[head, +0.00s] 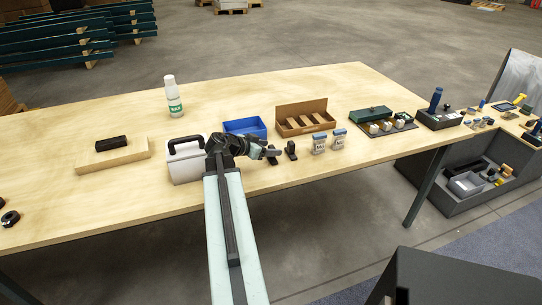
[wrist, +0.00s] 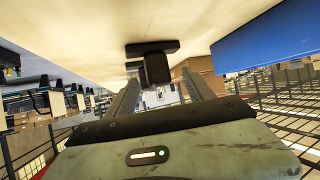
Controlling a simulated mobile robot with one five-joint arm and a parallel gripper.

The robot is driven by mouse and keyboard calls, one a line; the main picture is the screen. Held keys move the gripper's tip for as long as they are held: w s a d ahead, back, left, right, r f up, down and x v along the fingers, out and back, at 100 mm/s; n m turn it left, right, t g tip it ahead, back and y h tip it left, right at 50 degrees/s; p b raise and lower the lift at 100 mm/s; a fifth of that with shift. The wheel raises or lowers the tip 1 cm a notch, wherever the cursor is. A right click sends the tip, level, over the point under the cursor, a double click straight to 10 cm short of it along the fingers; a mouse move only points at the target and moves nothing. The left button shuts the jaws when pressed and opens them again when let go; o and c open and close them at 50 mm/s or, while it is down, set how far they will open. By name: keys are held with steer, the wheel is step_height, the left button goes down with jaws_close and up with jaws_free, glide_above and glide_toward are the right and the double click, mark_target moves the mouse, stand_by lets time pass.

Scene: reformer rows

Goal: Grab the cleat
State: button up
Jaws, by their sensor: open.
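A small black cleat (head: 291,150) stands on the wooden table, just right of my gripper (head: 272,155) in the head view. In the wrist view, which shows the table upside down along the top, the black cleat (wrist: 154,65) has a flat base and a block-like body. My gripper (wrist: 160,92) is open, with its two fingers apart and nothing held between them. The cleat appears ahead of the fingertips, roughly centred in the gap. I cannot tell the exact distance left to it.
Two small labelled packs (head: 319,144) stand right of the cleat. A blue bin (head: 245,127) and a cardboard tray (head: 303,117) are behind. A white box with a black handle (head: 186,163) stands left of my gripper. The table front has bare wood.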

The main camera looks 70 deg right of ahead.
mark_target(269, 147)
jaws_close()
step_height(269, 147, up, 10)
steer(key=p, duration=1)
